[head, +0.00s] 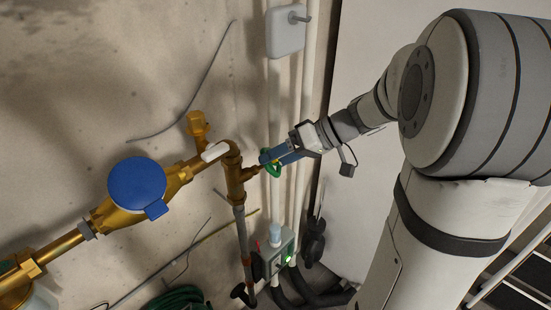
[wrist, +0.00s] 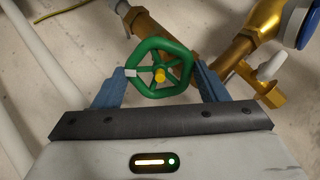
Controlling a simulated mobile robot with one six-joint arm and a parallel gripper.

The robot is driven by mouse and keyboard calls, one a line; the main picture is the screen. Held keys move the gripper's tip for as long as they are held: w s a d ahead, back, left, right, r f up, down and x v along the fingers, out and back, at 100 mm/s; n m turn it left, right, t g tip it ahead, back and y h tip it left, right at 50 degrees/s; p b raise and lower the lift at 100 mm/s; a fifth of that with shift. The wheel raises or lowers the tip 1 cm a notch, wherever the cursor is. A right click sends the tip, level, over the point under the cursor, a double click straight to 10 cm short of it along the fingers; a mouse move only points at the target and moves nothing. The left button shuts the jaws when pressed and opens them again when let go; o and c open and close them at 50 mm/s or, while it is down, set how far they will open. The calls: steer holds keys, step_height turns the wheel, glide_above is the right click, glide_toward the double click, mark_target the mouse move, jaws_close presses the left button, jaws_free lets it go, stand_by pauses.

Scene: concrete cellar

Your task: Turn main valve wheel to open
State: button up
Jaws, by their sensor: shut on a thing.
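The green main valve wheel (wrist: 143,58) sits between the two blue fingers of my gripper (wrist: 160,84) in the wrist view. It has a yellow hub and a white mark on its left rim. My gripper is shut on the wheel, one finger at each side of the rim. In the head view, my gripper (head: 268,158) reaches from the right to the wheel (head: 274,170), which it partly hides. The wheel's stem joins a brown vertical pipe (head: 235,175).
A brass water meter with a blue lid (head: 137,185) is on the pipe to the left. A white lever (head: 215,151) is close by. White pipes (head: 295,100) run behind my gripper. A white switch box (head: 286,32) is above.

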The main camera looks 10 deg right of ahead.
steer(key=shift+f+n+b, duration=0.2)
steer(key=shift+n+b, duration=0.1)
steer(key=shift+b, duration=0.5)
steer(key=n+b, duration=0.3)
steer(key=b, duration=0.4)
steer(key=shift+r+n+b, duration=0.2)
steer(key=shift+n+b, duration=0.1)
steer(key=shift+n, duration=0.2)
steer(key=shift+f+n+b, duration=0.15)
steer(key=shift+n+b, duration=0.45)
steer(key=shift+b, duration=0.75)
steer(key=n+b, duration=0.2)
steer(key=b, duration=0.2)
steer(key=shift+n+b, duration=0.3)
steer(key=shift+r+n+b, duration=0.2)
steer(key=shift+n+b, duration=0.2)
steer(key=shift+b, duration=0.05)
steer(key=shift+f+b, duration=0.2)
steer(key=shift+b, duration=0.45)
steer(key=n+b, duration=0.2)
steer(key=b, duration=0.1)
steer(key=shift+n+b, duration=0.4)
steer(key=o, duration=1)
steer(key=shift+r, duration=0.15)
